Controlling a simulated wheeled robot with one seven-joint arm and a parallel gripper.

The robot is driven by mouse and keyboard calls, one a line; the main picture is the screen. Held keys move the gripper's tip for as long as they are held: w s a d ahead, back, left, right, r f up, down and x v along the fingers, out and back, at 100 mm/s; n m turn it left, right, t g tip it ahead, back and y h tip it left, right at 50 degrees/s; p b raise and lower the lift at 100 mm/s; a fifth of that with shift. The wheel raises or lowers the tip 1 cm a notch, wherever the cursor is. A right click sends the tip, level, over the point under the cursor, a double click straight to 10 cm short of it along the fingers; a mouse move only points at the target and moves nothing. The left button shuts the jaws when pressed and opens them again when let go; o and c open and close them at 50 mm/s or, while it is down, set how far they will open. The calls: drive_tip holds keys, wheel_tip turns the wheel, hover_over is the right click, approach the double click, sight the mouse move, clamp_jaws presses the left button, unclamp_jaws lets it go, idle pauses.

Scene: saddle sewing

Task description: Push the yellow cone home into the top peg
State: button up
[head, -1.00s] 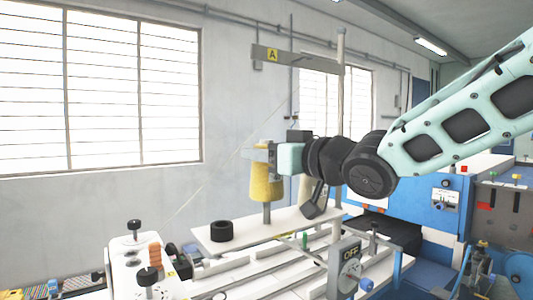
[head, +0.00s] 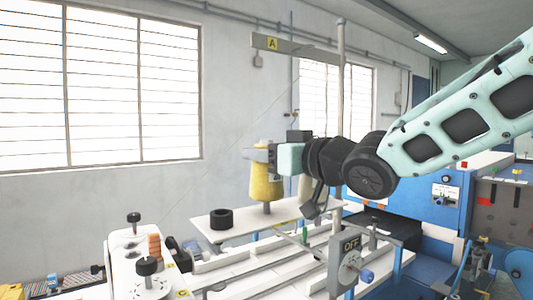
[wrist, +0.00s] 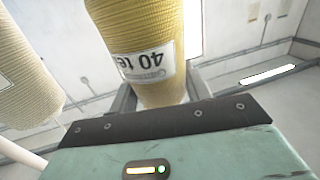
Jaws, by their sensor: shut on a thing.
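The yellow cone (head: 266,182) is upright in my gripper (head: 262,153), which is shut on its upper part. In the wrist view the cone (wrist: 140,25) shows a white label reading "40 te…" between the gripper's fingers (wrist: 158,98). A short length of the grey peg (head: 267,208) shows directly below the cone, above the white shelf (head: 248,226). The cone's lower end is above the shelf, not touching it. The cone lines up with the peg; how far the peg reaches inside is hidden.
A paler cone (head: 305,187) stands close behind on the right, also at left in the wrist view (wrist: 25,75). A bar marked A (head: 295,48) hangs overhead. An OFF switch box (head: 349,262) is at front right.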

drive_tip(key=shift+f+b, duration=1.2)
drive_tip(key=shift+f, duration=0.25)
drive_tip(key=o, duration=1.1)
drive_tip(key=shift+o, duration=0.2)
drive_tip(key=p+v, duration=0.2)
drive_tip(key=v, duration=1.5)
drive_tip(key=shift+d, duration=0.2)
drive_tip(key=shift+s+r, duration=0.15)
